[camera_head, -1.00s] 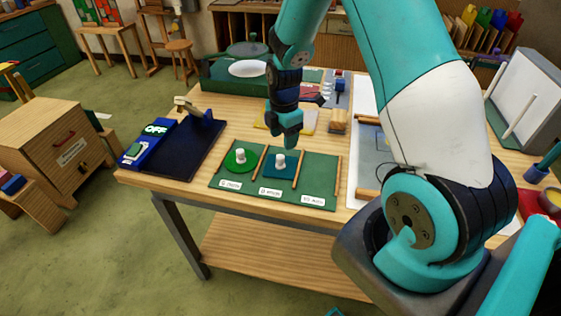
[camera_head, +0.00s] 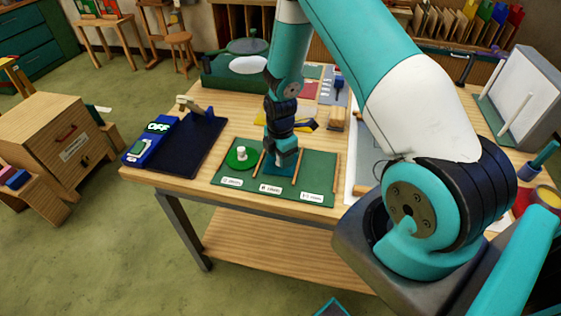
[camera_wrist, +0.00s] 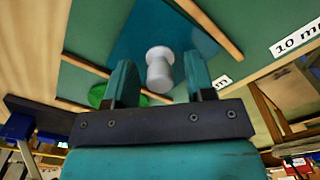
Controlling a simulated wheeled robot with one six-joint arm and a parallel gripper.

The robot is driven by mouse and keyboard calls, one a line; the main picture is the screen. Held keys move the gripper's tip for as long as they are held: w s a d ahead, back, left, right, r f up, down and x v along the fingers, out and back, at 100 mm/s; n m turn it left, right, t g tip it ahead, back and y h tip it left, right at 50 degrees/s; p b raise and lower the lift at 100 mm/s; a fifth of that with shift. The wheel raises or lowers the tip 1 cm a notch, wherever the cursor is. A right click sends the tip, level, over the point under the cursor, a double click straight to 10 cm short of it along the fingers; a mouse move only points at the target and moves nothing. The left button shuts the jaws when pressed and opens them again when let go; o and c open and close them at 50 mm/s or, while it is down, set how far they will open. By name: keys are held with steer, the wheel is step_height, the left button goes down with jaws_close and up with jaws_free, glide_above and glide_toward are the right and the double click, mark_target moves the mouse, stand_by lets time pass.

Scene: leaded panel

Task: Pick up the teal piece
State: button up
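The teal piece (camera_wrist: 185,25) is a flat square with a white knob (camera_wrist: 158,72), lying in the middle lane of the green tray (camera_head: 315,170). In the head view only an edge of the teal piece (camera_head: 286,173) shows below my gripper (camera_head: 284,165), which hides the knob. In the wrist view my gripper (camera_wrist: 160,80) is open, with one finger on each side of the knob. Gaps show between the knob and both fingers, the right one smaller.
A round green piece (camera_head: 241,157) with a white knob lies in the left lane. Wooden strips divide the tray. Left of it is a dark navy pad (camera_head: 188,148) beside a blue box (camera_head: 150,140) reading OFF. The right lane looks empty.

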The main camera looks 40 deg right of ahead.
steer(key=c, duration=0.7)
steer(key=shift+o, duration=0.2)
steer(key=shift+r, duration=0.1)
